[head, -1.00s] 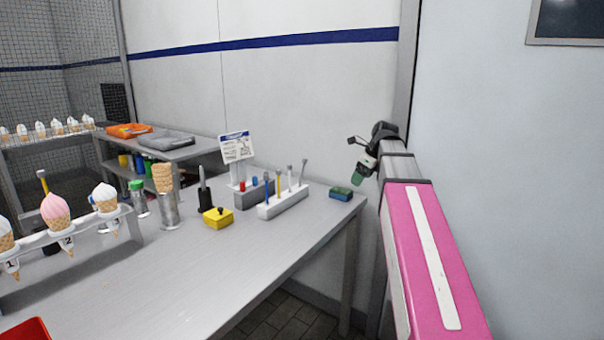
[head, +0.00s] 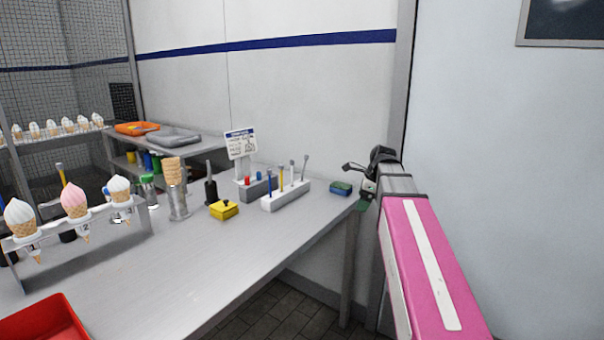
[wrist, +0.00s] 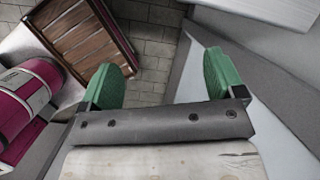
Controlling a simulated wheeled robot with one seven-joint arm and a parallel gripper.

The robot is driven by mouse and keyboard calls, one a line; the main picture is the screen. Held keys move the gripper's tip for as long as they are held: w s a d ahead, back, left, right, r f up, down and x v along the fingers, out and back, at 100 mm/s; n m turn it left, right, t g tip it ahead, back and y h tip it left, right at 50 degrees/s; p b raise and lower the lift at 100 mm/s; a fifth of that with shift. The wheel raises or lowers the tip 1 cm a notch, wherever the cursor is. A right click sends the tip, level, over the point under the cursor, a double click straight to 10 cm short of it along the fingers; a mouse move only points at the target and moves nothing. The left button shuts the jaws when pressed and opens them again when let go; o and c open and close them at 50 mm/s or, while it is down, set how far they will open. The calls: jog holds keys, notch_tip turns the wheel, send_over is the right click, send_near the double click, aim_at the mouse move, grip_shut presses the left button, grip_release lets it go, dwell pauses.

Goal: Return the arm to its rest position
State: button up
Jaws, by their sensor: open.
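My gripper shows in the wrist view (wrist: 168,78), with two green fingers spread wide apart. Nothing is between them; brick-patterned floor shows beyond. In the head view my arm, with a pink link, stretches forward on the right. Its dark wrist is by the table's far right corner, and only a bit of green finger (head: 364,206) shows there. The rest of the gripper is hidden behind my arm. Whether it touches the table edge I cannot tell.
A steel table (head: 215,255) fills the left and middle. It bears a cone rack (head: 85,244), a red tray (head: 45,322), a yellow box (head: 224,210), a white tool block (head: 286,195) and a green-blue sponge (head: 341,188). A wall (head: 500,180) stands at right. A wooden slatted piece (wrist: 88,40) lies below.

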jog(key=s+a+f+n+h, duration=0.1)
jog(key=s+f+n, duration=0.4)
jog(key=f+n, duration=0.2)
jog(key=s+a+f+n+g+h, duration=0.1)
jog(key=s+f+n, duration=0.5)
jog(key=f, duration=0.6)
jog(key=s+f+n+g+h, duration=0.1)
jog(key=s+f+n, duration=0.5)
jog(key=f+n, duration=0.2)
jog(key=shift+a+f, duration=0.4)
jog(key=shift+f, duration=0.55)
